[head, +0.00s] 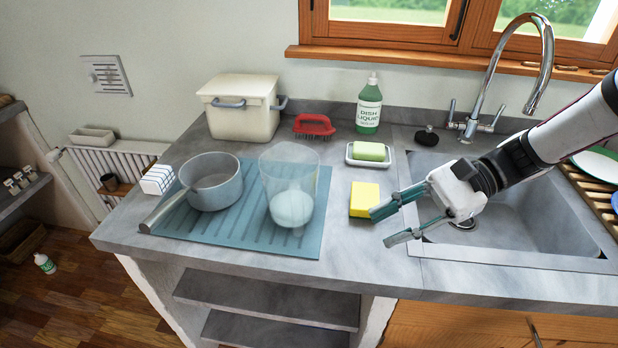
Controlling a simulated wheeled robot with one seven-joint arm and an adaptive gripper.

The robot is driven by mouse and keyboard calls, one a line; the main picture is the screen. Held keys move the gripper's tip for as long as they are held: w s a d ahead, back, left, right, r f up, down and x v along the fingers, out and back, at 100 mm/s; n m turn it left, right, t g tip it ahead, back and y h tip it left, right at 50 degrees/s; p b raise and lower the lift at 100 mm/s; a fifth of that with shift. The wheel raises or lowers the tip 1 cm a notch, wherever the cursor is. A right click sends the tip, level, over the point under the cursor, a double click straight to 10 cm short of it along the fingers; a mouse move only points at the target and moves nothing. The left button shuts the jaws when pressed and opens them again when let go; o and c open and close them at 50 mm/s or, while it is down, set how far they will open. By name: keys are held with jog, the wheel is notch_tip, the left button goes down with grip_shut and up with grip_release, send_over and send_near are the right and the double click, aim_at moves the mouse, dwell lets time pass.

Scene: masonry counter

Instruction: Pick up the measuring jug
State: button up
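The measuring jug (290,186) is a clear, tapered vessel with a whitish round shape showing low inside or through it. It stands upright on the blue-green ribbed mat (254,234), on the mat's right half. My gripper (378,227) is to the right of the jug, beside the yellow sponge (364,199) and in front of the sink. Its two teal fingers are spread apart and point left towards the jug. Nothing is between them, and they are apart from the jug. I cannot make out a handle on the jug.
A grey saucepan (211,181) stands left of the jug, its handle towards the front left. A white block (157,179) is beside it. Behind are a lidded bin (241,108), red brush (314,125), dish liquid (369,106) and soap dish (369,153). The sink (500,215) is right.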

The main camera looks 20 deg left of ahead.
aim_at(298, 233)
jog(key=w+a+f+m+y, duration=0.1)
jog(key=f, duration=0.1)
jog(key=w+a+f+m+y, duration=0.1)
jog(key=w+a+f+y, duration=0.1)
jog(key=w+a+f+m+g+y+b, duration=0.1)
jog(key=w+f+y, duration=0.1)
jog(key=shift+w+a+m, duration=0.15)
jog(key=shift+w+m, duration=0.1)
jog(key=shift+m, duration=0.15)
jog(key=shift+a, duration=0.2)
jog(key=p+x, duration=0.1)
jog(key=x, duration=0.7)
jog(key=shift+a, duration=0.1)
jog(key=shift+s+r+p+x, duration=0.1)
jog(key=shift+r+p+x, duration=0.1)
jog(key=shift+x, duration=0.65)
jog(key=shift+s+r+p+x, duration=0.1)
jog(key=shift+p+x, duration=0.05)
jog(key=shift+x, duration=0.75)
jog(key=shift+r+p+x, duration=0.1)
jog(key=shift+p+x, duration=0.1)
jog(key=shift+x, duration=0.65)
grip_shut()
